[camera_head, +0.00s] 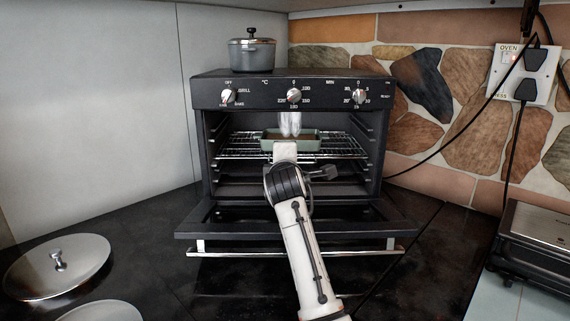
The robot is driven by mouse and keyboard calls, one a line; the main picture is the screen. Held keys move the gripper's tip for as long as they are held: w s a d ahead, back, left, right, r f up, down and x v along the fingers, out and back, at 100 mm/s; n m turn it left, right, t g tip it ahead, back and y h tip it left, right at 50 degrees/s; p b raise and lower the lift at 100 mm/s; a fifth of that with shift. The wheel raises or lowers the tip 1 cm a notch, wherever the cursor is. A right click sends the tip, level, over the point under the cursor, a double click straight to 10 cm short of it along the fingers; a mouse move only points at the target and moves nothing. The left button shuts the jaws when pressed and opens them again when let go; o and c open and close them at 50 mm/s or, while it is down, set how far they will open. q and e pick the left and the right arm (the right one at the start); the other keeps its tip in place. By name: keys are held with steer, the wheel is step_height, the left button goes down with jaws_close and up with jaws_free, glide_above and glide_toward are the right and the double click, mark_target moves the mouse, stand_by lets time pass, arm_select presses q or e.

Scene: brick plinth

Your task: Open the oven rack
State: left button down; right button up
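The oven (197,135) stands with its door (240,228) folded down open, the handle bar at the front. Inside, a wire oven rack (345,146) sits at mid height, and its right and left parts show. A green rectangular tray (308,142) rests on the rack. One arm comes up from the bottom, just right of the middle; I take it as my right. Its gripper (290,124) is at the oven opening, in front of the tray in the picture. The fingers look pale and blurred, so their gap and any contact with the rack are unclear. The arm hides the rack's front middle.
A grey lidded pot (252,52) stands on top of the oven. Round metal lids (58,266) lie on the dark counter at the left. A grill-like appliance (535,245) stands at the right. Black cables run from a wall socket (524,73). The oven door juts out below the arm.

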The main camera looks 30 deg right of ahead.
jaws_close()
stand_by(1.4)
